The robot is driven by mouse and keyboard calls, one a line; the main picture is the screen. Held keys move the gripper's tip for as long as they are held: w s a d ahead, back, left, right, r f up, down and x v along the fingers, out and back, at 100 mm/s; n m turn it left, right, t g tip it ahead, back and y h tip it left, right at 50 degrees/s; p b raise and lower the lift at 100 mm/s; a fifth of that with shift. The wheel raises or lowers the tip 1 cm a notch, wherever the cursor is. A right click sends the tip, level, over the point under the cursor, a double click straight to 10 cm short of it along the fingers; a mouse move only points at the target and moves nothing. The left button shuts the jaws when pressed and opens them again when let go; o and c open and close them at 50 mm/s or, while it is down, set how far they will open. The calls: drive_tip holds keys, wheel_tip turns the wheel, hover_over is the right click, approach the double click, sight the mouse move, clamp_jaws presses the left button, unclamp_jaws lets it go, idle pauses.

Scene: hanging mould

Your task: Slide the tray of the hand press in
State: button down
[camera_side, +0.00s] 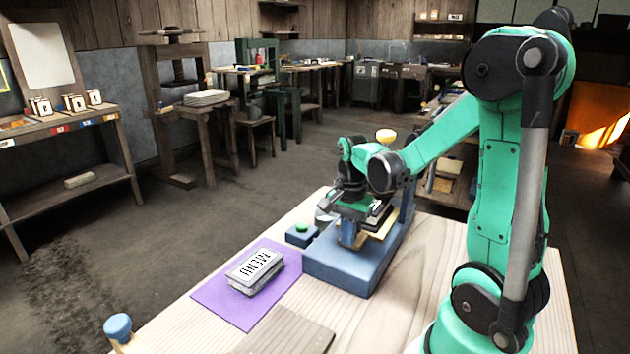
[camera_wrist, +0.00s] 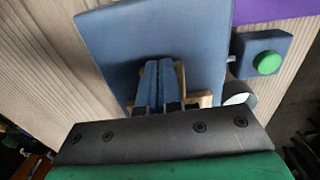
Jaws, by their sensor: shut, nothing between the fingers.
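The hand press has a blue base (camera_side: 340,268) on the pale wooden table, with a blue upright at its right. A tan wooden piece, which looks like its tray (camera_side: 378,243), shows low in the press; in the wrist view parts of the tray (camera_wrist: 204,98) stick out beside and behind my fingers. My gripper (camera_side: 347,242) is at the front of the press, pointing down, shut and empty. In the wrist view the fingers of my gripper (camera_wrist: 159,66) lie together over the blue base (camera_wrist: 200,45). I cannot tell whether they touch the tray; my gripper hides much of it.
A blue box with a green button (camera_side: 301,229) stands left of the press. A grey lettered block (camera_side: 256,267) lies on a purple mat (camera_side: 215,293). A flat wooden board (camera_side: 288,333) and a blue knob (camera_side: 117,326) are at the front. The table right of the press is clear.

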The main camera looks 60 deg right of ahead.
drive_tip(key=shift+d, duration=2.45)
drive_tip(key=shift+a+r, duration=0.2)
drive_tip(key=shift+r, duration=1.3)
drive_tip(key=shift+a, duration=1.45)
wheel_tip(320, 180, up, 9)
drive_tip(key=w+a+f+n+t, duration=0.1)
drive_tip(key=a+f+n+t, duration=0.1)
drive_tip(key=a+n, duration=0.6)
drive_tip(key=w+a+f+n+t, duration=0.1)
drive_tip(key=a+f+n+t, duration=0.1)
drive_tip(key=a+n+t, duration=0.3)
drive_tip(key=a+n, duration=0.4)
drive_tip(key=n, duration=0.1)
drive_tip(key=shift+w+f, duration=0.25)
drive_tip(key=shift+w, duration=0.1)
